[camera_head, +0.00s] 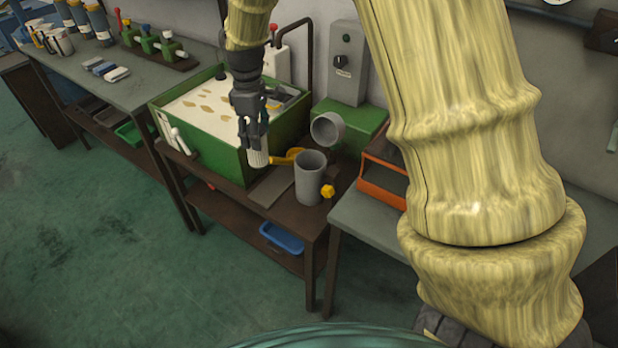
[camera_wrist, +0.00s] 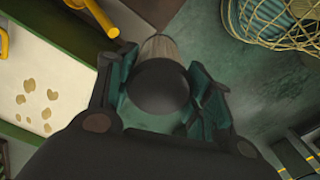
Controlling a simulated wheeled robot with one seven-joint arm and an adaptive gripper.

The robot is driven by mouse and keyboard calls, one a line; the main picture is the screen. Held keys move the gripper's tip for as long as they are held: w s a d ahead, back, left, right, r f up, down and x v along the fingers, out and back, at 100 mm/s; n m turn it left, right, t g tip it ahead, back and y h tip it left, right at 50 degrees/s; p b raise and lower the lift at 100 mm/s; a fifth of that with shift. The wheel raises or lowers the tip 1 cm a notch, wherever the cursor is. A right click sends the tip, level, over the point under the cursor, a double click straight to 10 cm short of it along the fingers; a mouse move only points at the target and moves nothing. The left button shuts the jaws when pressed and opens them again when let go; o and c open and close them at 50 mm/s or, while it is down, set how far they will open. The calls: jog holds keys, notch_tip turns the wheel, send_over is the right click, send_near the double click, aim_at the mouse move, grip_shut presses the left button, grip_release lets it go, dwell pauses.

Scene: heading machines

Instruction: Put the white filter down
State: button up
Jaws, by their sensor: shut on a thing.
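The white filter (camera_head: 258,158) is a small ribbed pale cylinder, hanging upright below my gripper (camera_head: 253,138) in the head view. My gripper points down and is shut on its upper part. In the wrist view, my gripper (camera_wrist: 160,88) has its fingers on both sides of a dark round end, and the pale side of the filter (camera_wrist: 160,47) shows beyond it. The filter appears at the front right corner of the green tank (camera_head: 215,150), near a flat dark plate (camera_head: 271,186) on the brown bench. I cannot tell whether its lower end touches anything.
A grey cup (camera_head: 310,178) stands right of the filter, with a yellow knob (camera_head: 327,191) beside it. A yellow handle (camera_head: 282,160) and a tilted grey cylinder (camera_head: 327,130) are behind. A wire basket (camera_wrist: 275,18) shows in the wrist view.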

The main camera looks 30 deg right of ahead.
jog(key=s+d+f+n, duration=0.1)
jog(key=d+f+n, duration=0.2)
jog(key=d+n, duration=0.35)
jog(key=d+f+n, duration=0.2)
jog(key=d+n, duration=0.1)
jog(key=d, duration=0.7)
notch_tip(320, 180, down, 10)
jog(key=p, duration=0.2)
jog(key=shift+p, duration=0.4)
jog(key=shift+s+f, duration=0.25)
jog(key=shift+f, duration=0.15)
jog(key=shift+s+a+f, duration=0.1)
jog(key=shift+s+f, duration=0.05)
jog(key=o, duration=1.1)
jog(key=shift+f, duration=0.15)
jog(key=shift+o, duration=0.2)
jog(key=shift+w+f, duration=0.15)
jog(key=shift+w, duration=0.05)
jog(key=shift+r, duration=0.3)
